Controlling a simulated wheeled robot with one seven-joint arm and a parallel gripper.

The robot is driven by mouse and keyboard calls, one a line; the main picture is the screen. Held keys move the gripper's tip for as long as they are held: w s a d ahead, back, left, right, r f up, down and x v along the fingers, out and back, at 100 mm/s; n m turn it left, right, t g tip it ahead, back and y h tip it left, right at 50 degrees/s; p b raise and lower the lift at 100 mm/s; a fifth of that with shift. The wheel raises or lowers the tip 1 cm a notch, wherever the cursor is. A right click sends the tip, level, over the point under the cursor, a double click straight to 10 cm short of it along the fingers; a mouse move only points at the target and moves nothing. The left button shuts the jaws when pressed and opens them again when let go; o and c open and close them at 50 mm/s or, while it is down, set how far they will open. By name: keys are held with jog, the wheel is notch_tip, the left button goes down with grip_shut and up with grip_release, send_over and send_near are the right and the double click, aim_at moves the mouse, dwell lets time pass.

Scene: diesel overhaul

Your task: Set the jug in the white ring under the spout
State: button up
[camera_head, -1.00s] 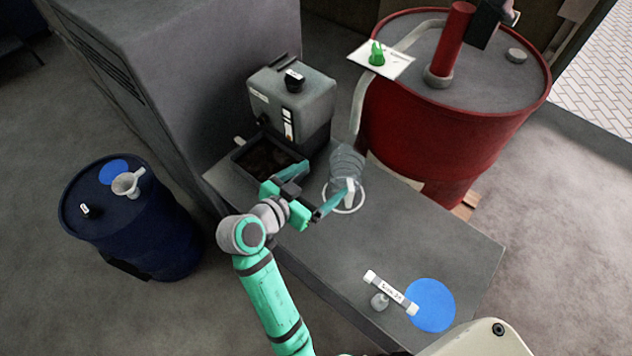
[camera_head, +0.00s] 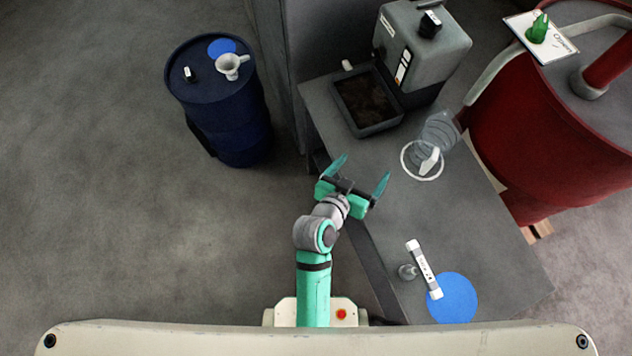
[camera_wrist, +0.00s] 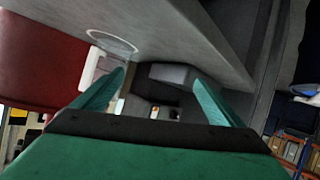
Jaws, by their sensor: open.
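The see-through grey jug (camera_head: 438,132) with its white handle (camera_head: 429,160) stands upright on the grey bench. Its foot appears to be within the white ring (camera_head: 405,170), though the exact fit is hard to tell. The pale spout pipe (camera_head: 492,72) comes down from the red drum to just beside or above the jug's top. My gripper (camera_head: 364,172) is open and empty, left of the ring and apart from the jug. In the wrist view, part of the ring (camera_wrist: 112,42) and the white handle (camera_wrist: 92,68) show beyond the fingers; the jug's body is unclear.
A grey machine (camera_head: 420,45) with a dark tray (camera_head: 370,128) stands at the bench's back. A blue drum (camera_head: 220,115) stands left, the red drum (camera_head: 545,120) right.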

jog(key=s+a+f+n+t+y, duration=0.2)
jog(key=s+a+n+y, duration=0.25)
jog(key=s+a, duration=0.55)
jog(key=s+a+r+t+y, duration=0.2)
jog(key=s+r, duration=0.5)
jog(key=s, duration=0.5)
jog(key=shift+s+t+y, duration=0.3)
jog(key=shift+s+y, duration=0.05)
jog(key=shift+s, duration=0.05)
jog(key=shift+a, duration=0.15)
jog(key=shift+c, duration=0.6)
